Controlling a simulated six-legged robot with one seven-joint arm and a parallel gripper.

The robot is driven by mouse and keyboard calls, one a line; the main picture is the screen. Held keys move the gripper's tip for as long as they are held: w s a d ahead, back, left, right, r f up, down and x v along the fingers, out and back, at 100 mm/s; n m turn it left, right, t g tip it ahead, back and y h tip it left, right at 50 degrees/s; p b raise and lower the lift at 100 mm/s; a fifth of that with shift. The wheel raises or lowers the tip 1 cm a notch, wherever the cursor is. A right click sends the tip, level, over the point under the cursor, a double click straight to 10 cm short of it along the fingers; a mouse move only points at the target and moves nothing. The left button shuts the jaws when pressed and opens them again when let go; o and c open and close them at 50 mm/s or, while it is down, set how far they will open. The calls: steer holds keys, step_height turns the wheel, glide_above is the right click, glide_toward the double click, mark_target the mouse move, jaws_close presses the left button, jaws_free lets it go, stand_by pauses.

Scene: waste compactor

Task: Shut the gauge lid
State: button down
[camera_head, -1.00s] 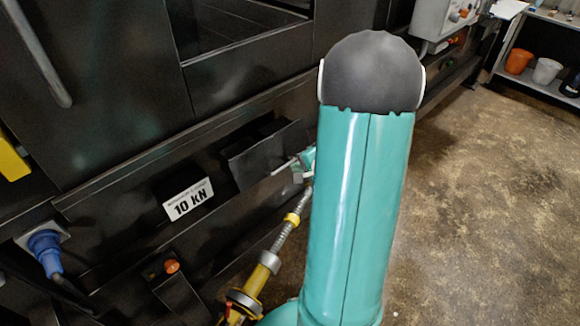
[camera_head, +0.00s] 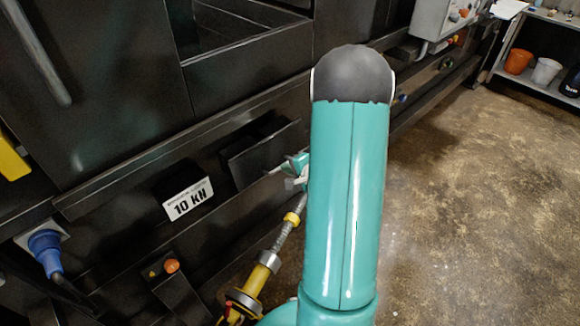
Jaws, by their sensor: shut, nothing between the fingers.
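The gauge lid (camera_head: 266,157) is a dark flat panel on the front of the black machine, right of the "10 kN" label (camera_head: 188,199). It stands tilted out from the machine, with a dark gap behind its upper edge. My gripper (camera_head: 281,169) is shut and empty at the lid's lower right, mostly hidden behind my teal arm. Its light fingertips point left at the lid's outer face. I cannot tell whether they touch it.
A blue plug (camera_head: 47,248) sits at the lower left. An orange button (camera_head: 171,266) is below the label. A yellow and steel hose fitting (camera_head: 264,266) runs up beside my arm. Brown floor (camera_head: 470,220) lies open on the right.

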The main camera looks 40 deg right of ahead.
steer(key=shift+w+f+t, duration=0.5)
steer(key=shift+w+f, duration=0.65)
steer(key=shift+f, duration=0.1)
steer(key=shift+s, duration=0.1)
